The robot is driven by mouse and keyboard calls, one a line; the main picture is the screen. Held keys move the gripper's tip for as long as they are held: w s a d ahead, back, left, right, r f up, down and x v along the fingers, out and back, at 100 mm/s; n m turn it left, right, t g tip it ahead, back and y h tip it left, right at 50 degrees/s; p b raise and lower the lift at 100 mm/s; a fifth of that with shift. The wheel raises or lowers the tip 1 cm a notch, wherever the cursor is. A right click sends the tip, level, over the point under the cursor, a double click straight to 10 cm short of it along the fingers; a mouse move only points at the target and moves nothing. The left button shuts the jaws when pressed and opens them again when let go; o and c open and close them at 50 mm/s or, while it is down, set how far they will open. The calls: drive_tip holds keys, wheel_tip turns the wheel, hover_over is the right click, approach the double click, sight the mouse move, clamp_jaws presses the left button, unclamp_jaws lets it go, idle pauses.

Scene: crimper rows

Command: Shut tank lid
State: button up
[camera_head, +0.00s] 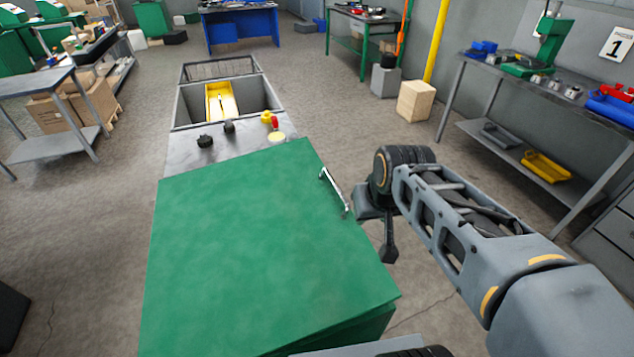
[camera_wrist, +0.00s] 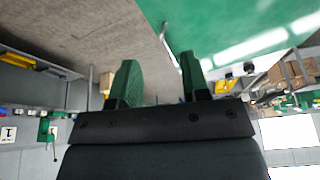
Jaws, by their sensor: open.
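The green tank lid (camera_head: 255,250) is a broad flat panel in the foreground of the head view, with a metal handle (camera_head: 335,193) near its right edge. A darker green side shows below its near right corner; I cannot tell how far the lid is raised. In the wrist view the green panel (camera_wrist: 235,30) fills the upper right, and the handle (camera_wrist: 168,45) runs along its edge. My gripper (camera_head: 368,215) is open beside the handle, on its right. The wrist view shows the spread fingers (camera_wrist: 160,75) with the handle beyond the gap between them, apparently not gripped.
A grey basin (camera_head: 180,107) with a yellow part (camera_head: 221,100) inside adjoins the panel's far side. Black knobs (camera_head: 205,141) and a red-yellow control (camera_head: 274,123) stand on the ledge between. A workbench (camera_head: 575,95) stands at the right.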

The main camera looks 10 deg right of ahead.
drive_tip(key=w+f+n+b, duration=0.1)
drive_tip(key=w+b, duration=0.2)
drive_tip(key=w, duration=0.9)
drive_tip(key=y+b, duration=0.2)
approach(336, 184)
drive_tip(key=shift+n, duration=0.5)
drive_tip(key=x, duration=0.7)
drive_tip(key=shift+w+a+f+p, duration=0.1)
drive_tip(key=shift+w+f+p, duration=0.05)
drive_tip(key=shift+p, duration=0.2)
drive_tip(key=shift+w+a+f, duration=0.1)
drive_tip(key=shift+w+f, duration=0.15)
drive_tip(key=shift+f, duration=0.4)
drive_tip(key=shift+c, duration=0.3)
clamp_jaws()
